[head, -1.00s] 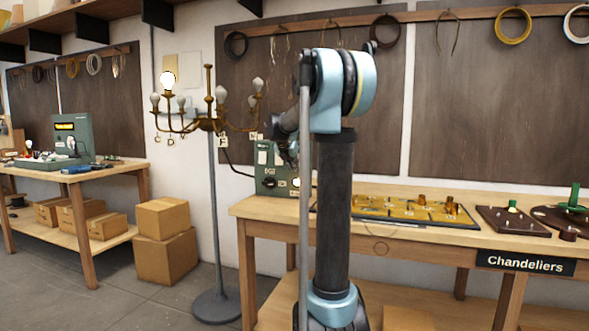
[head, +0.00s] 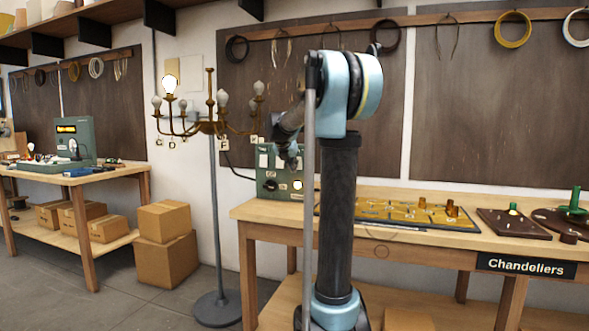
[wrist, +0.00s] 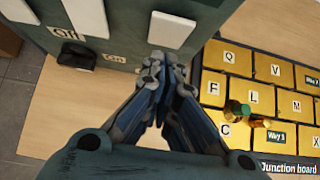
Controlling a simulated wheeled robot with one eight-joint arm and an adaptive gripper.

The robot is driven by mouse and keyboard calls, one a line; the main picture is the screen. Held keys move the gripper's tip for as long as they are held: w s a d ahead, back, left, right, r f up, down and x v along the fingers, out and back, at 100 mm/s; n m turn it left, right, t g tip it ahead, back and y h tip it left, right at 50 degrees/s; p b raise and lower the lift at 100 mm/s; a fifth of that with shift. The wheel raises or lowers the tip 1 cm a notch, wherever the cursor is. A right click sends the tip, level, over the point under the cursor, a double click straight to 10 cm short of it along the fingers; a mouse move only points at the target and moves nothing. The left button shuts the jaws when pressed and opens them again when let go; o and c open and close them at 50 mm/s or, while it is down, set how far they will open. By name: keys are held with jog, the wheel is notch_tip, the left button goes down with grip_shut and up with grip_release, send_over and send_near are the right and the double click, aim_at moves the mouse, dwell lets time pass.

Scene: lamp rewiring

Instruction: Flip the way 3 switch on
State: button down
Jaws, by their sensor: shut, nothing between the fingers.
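The green switch box (head: 268,184) stands at the left end of the bench. In the wrist view its face (wrist: 125,40) carries several white rocker plates, one of them the right-hand plate (wrist: 170,29), and a black knob (wrist: 76,56) between Off and On labels. I cannot read which plate is way 3. My gripper (wrist: 167,66) is shut and empty, its tips close below the right-hand plate; whether they touch the box is unclear. In the head view my gripper (head: 291,158) is small and in front of the box. The chandelier (head: 208,125) has one lit bulb (head: 170,84).
The junction board (wrist: 262,100) with gold lettered tiles lies right of my gripper, with small brass and green parts on it. Dark round bases and boards (head: 512,223) lie farther right. Bare bench wood (wrist: 70,115) shows left of my gripper.

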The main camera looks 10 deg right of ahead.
jog(key=s+a+r, duration=0.5)
jog(key=s, duration=0.4)
jog(key=shift+a, duration=0.25)
jog(key=s+f+m+g+y, duration=0.2)
jog(key=s+f+m, duration=1.2)
jog(key=s+f, duration=0.3)
jog(key=s+f+m+g+y, duration=0.2)
jog(key=s+f+m, duration=1.3)
jog(key=s, duration=0.9)
notch_tip(320, 180, down, 4)
jog(key=shift+s+r+m+g+y, duration=0.3)
jog(key=shift+g+y, duration=0.1)
jog(key=shift+g, duration=0.4)
jog(key=shift+w, duration=0.1)
